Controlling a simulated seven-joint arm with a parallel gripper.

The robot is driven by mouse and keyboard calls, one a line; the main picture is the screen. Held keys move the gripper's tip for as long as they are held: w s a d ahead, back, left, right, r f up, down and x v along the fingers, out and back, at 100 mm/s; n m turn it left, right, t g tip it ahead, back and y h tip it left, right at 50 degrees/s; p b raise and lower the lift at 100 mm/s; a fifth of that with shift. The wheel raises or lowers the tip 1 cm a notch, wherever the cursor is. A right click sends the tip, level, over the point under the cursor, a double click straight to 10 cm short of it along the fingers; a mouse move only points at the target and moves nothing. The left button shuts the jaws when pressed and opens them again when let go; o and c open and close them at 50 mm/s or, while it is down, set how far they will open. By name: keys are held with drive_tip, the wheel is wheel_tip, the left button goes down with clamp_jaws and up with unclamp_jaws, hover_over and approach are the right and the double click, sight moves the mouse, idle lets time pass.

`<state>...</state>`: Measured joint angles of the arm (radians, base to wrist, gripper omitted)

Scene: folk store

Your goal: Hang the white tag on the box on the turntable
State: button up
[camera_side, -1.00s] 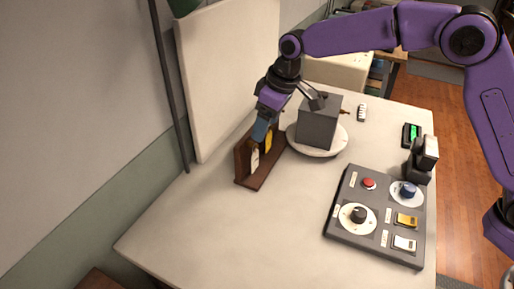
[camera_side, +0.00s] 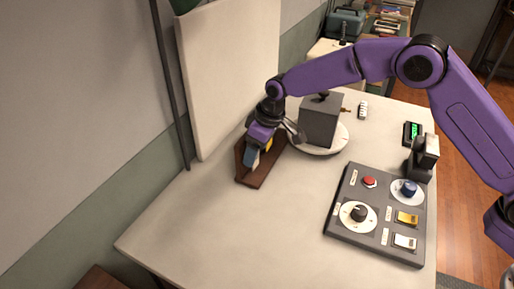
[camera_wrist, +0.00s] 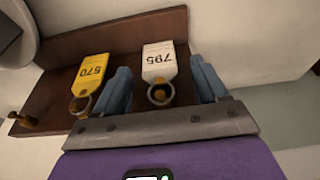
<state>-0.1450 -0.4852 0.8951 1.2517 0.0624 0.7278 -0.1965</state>
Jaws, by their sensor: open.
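The white tag (camera_wrist: 160,62), numbered 795, hangs by its ring on a peg of the brown wooden rack (camera_side: 262,174). My gripper (camera_wrist: 161,68) is open, with one blue finger on each side of the white tag in the wrist view. I cannot tell whether the fingers touch it. In the side view my gripper (camera_side: 251,158) is down at the rack and hides the white tag. The grey box (camera_side: 319,122) stands on the round white turntable (camera_side: 328,149), right of the rack. A small brass-coloured peg (camera_side: 345,110) sticks out from the box's right side.
A yellow tag (camera_wrist: 89,70), numbered 570, hangs beside the white one, close to my left finger. An empty peg (camera_wrist: 24,119) is further left. A control panel (camera_side: 376,215) lies at the table's right. A white board (camera_side: 228,75) stands behind the rack. The front table is clear.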

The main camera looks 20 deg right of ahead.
drive_tip(key=shift+c, duration=0.3)
drive_tip(key=c, duration=1.1)
drive_tip(key=shift+o, duration=0.2)
drive_tip(key=shift+r, duration=0.4)
drive_tip(key=shift+s, duration=0.1)
drive_tip(key=shift+s+d, duration=0.2)
drive_tip(key=shift+d, duration=0.1)
drive_tip(key=shift+s+d, duration=0.4)
drive_tip(key=shift+s, duration=0.05)
drive_tip(key=shift+s+d+r, duration=0.25)
drive_tip(key=shift+s+d, duration=0.4)
drive_tip(key=shift+s+d+r, duration=0.25)
drive_tip(key=shift+s+d, duration=0.35)
